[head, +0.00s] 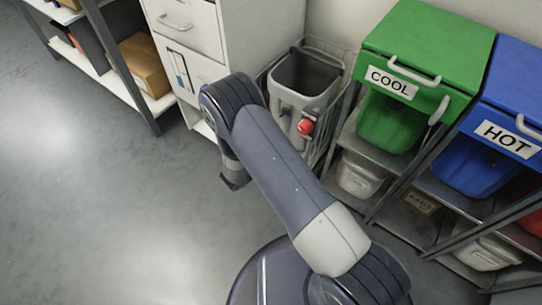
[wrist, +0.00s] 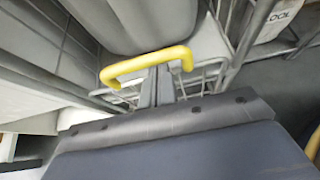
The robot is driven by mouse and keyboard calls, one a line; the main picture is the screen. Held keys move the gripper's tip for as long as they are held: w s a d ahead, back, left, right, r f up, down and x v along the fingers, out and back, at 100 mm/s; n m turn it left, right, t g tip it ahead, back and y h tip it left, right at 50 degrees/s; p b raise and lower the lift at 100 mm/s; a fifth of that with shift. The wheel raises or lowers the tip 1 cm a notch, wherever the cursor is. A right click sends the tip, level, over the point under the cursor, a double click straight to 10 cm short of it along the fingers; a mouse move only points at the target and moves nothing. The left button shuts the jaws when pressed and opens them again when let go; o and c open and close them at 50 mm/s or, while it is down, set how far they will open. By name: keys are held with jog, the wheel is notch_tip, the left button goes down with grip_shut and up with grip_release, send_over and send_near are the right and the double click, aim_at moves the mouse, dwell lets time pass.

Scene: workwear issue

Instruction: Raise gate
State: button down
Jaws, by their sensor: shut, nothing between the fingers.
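My gripper (wrist: 158,84) is shut and empty in the wrist view, its two dark fingers together. A yellow bent handle (wrist: 147,65) crosses just beyond the fingertips; I cannot tell whether they touch it. The handle seems to be on a wire frame (wrist: 206,73), which may be the gate. In the head view a wire cage (head: 332,50) stands around a grey bin (head: 302,82) with a red knob (head: 305,127). My arm hides part of the cage's front, and the yellow handle does not show there.
A white drawer cabinet (head: 232,38) stands left of the cage. A green COOL bin (head: 425,30) and a blue HOT bin (head: 520,75) sit on a rack at right. A shelf holds a cardboard box (head: 146,66). The floor at left is clear.

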notch_tip(320, 180, up, 15)
jog(key=p, duration=0.6)
jog(key=shift+w, duration=0.1)
